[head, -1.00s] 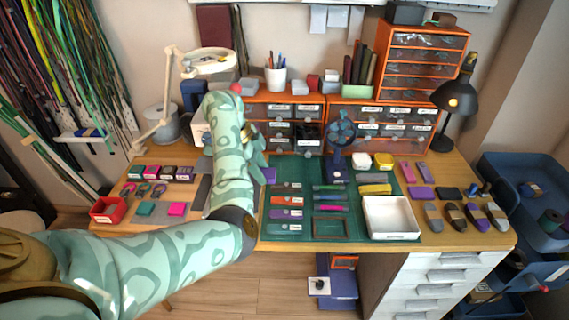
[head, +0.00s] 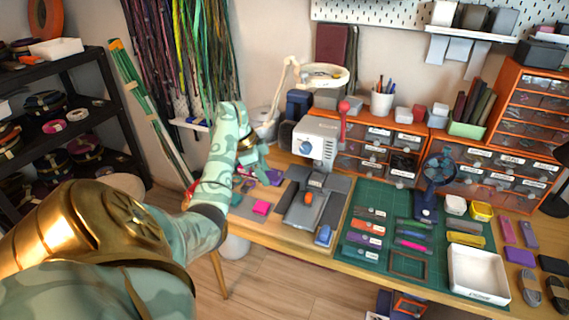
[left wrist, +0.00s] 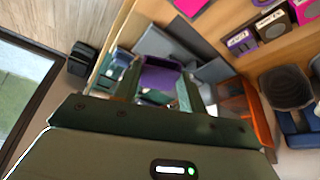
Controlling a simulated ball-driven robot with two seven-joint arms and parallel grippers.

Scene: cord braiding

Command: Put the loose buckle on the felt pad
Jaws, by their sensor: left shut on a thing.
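My left gripper (head: 262,166) is above the left part of the table and shut on a purple buckle. The purple buckle (left wrist: 160,76) is between the fingers in the left wrist view, and its lower part is partly hidden. In the head view a purple piece (head: 274,177) shows at the fingertips. A grey pad (head: 248,206) with a pink square (head: 261,208) and a teal square lies on the table below my forearm, which partly covers it. I cannot tell for certain which of these is the felt pad. My right gripper is not in view.
A white press (head: 316,140) with a red-knobbed lever stands right of my left gripper. A green mat (head: 375,265) carries coloured strips, a frame and a white tray (head: 478,272).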

